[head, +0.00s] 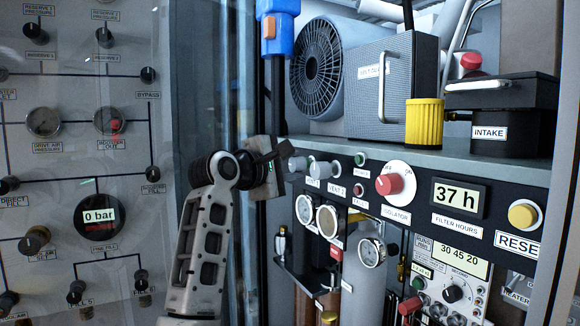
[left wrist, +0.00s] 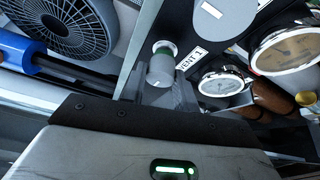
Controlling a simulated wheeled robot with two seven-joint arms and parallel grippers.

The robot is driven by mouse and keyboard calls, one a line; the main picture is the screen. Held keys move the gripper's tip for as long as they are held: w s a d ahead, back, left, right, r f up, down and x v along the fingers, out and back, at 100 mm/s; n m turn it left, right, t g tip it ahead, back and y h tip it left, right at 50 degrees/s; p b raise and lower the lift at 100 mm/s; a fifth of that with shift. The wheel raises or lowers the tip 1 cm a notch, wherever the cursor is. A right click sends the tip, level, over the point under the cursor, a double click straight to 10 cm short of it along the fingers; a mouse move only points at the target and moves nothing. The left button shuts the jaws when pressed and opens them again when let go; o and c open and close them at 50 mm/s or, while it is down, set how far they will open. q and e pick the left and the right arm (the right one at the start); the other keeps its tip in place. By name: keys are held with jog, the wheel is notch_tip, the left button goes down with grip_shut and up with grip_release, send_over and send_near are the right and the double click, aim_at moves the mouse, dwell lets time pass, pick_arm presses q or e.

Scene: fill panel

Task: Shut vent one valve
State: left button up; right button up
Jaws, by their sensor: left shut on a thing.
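The vent one valve is a small grey knob (head: 297,163) on the left end of the panel's front, above its label. In the left wrist view the knob (left wrist: 161,68) stands out from the dark panel beside a "VENT 1" label (left wrist: 191,61), with a bit of green at its base. My left gripper (head: 284,152) reaches it from the left, and its fingers (left wrist: 168,96) are shut on the knob, hiding part of it. A similar vent two knob (head: 324,170) sits just to the right, apart from the gripper. My right gripper is in neither view.
Pressure gauges (head: 327,222) sit close below the vent knobs. A red knob (head: 389,184) and a "37 h" display (head: 459,195) lie further right. A fan housing (head: 318,55) and a yellow cap (head: 424,123) stand on the shelf above. A glass-fronted gauge panel (head: 60,215) fills the left.

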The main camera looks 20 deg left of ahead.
pick_arm(q)
jog(key=o, duration=1)
jog(key=shift+c, duration=0.2)
jog(key=shift+s+a, duration=0.15)
jog(key=shift+s, duration=0.15)
jog(key=f+b+v, duration=0.1)
jog(key=b+v, duration=0.2)
jog(key=v, duration=1.2)
jog(key=shift+s+r+b, duration=0.15)
jog(key=shift+r+b, duration=0.25)
jog(key=shift+r, duration=0.05)
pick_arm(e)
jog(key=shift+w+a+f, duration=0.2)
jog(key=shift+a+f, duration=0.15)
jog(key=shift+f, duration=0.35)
pick_arm(q)
jog(key=shift+a, duration=0.1)
